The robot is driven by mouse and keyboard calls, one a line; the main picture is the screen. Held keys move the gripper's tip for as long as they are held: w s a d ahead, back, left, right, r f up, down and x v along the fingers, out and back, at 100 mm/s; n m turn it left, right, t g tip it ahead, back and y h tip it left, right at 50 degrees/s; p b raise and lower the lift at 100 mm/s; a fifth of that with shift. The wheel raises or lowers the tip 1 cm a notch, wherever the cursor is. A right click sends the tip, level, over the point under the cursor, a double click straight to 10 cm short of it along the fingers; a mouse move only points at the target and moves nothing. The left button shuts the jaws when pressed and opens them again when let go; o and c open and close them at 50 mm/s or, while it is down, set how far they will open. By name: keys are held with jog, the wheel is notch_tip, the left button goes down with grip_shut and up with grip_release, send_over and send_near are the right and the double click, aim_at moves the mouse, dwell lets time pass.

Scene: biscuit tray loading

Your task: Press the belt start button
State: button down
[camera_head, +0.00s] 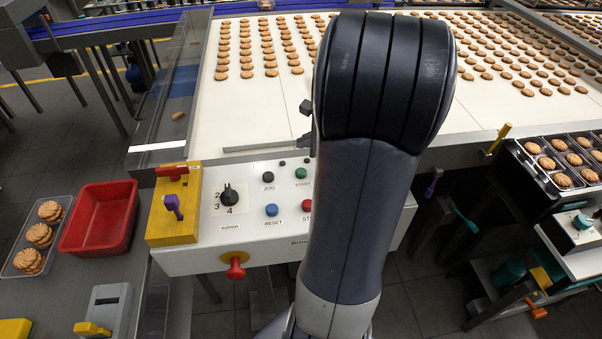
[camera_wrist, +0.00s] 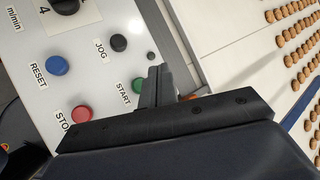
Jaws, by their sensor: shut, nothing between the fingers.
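The green START button (camera_head: 300,173) is on the white control panel (camera_head: 190,262), close to the left edge of my arm in the head view; its label is partly covered. In the wrist view the green button (camera_wrist: 138,86) shows just left of my gripper's fingers, partly hidden by them. My gripper (camera_wrist: 159,72) is shut and empty, its fingertips over the panel between the green button and the panel's edge. I cannot tell the fingertips' height above the panel. My arm hides most of the gripper in the head view.
Black JOG (camera_head: 268,176), blue RESET (camera_head: 272,210) and red (camera_head: 307,205) buttons surround the green one. A black rotary knob (camera_head: 229,194), a yellow block with a purple key (camera_head: 172,206) and a red knob (camera_head: 235,268) are nearby. The white belt (camera_head: 265,105) carries biscuits behind.

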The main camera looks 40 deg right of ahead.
aim_at(304, 173)
notch_tip(304, 173, down, 7)
jog(key=b, duration=0.5)
dwell(1.8)
jog(key=shift+f+b, duration=0.4)
jog(key=shift+b, duration=0.2)
